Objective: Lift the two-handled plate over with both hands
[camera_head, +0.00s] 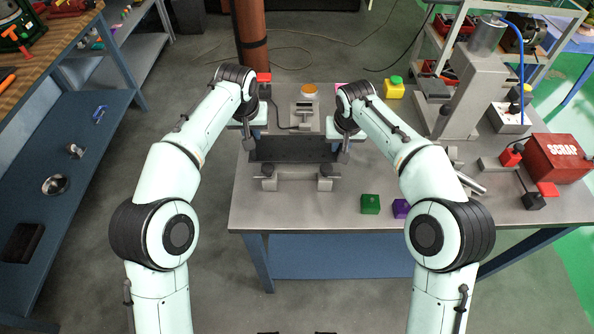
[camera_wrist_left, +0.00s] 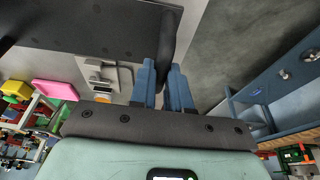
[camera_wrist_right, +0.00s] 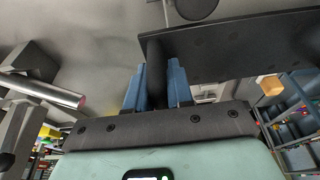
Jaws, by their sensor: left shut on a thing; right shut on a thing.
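The two-handled plate (camera_head: 293,150) is a dark, flat, wide plate between my two grippers over the grey workbench, roughly level. My left gripper (camera_head: 248,143) is shut on its left handle, a black bar that shows between the blue fingers in the left wrist view (camera_wrist_left: 167,50). My right gripper (camera_head: 344,152) is shut on the right handle, which shows between the fingers in the right wrist view (camera_wrist_right: 155,62). My wrists hide parts of the handles in the head view. How far the plate is above the bench is hard to tell.
Grey support blocks (camera_head: 325,183) stand just in front of the plate. A green cube (camera_head: 370,204) and a purple cube (camera_head: 401,208) lie front right. A grey press (camera_head: 470,85) and red scrap box (camera_head: 556,158) stand right.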

